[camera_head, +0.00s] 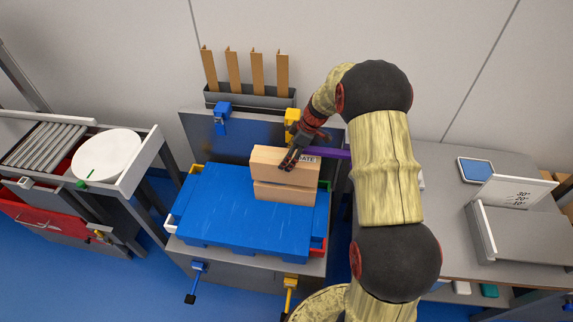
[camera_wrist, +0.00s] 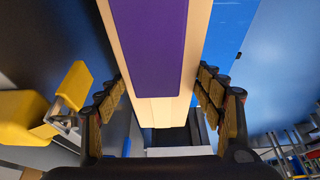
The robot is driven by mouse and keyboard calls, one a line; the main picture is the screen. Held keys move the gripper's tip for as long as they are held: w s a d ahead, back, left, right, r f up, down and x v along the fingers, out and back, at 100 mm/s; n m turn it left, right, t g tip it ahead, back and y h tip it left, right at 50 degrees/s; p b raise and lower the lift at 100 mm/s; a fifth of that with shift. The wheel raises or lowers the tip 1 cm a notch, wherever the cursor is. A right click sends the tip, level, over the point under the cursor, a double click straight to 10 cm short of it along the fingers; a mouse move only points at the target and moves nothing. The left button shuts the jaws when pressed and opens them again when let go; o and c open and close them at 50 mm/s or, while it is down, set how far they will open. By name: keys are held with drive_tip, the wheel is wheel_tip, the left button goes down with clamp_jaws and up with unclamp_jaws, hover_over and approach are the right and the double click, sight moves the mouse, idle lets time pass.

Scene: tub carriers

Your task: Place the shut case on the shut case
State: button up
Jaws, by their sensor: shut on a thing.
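A light wooden case (camera_head: 270,164), shut, is between the fingers of my gripper (camera_head: 289,160), with lettering reading "ATE" near its right end. In the wrist view this held case (camera_wrist: 113,20) shows pale edges and a purple panel, with a finger of my gripper (camera_wrist: 165,98) on each side. A second shut wooden case (camera_head: 284,194) lies directly below it on a blue tub lid (camera_head: 215,215). The two cases look roughly lined up, the upper tilted slightly. A thin dark line separates them; I cannot tell whether they touch. My arm hides the right side.
Upright wooden slats stand in a grey rack (camera_head: 250,97) behind the tub. Yellow (camera_head: 292,118) and blue (camera_head: 222,110) clamps sit at the back edge. A white round disc (camera_head: 106,157) is on the left cart. A grey bench (camera_head: 455,220) with a scale is right.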

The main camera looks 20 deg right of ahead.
drive_tip(key=shift+w+d+f+b, duration=0.15)
drive_tip(key=shift+f+b, duration=0.55)
drive_tip(key=shift+f, duration=1)
drive_tip(key=o, duration=2)
drive_tip(key=shift+f, duration=0.1)
drive_tip(key=shift+o, duration=0.5)
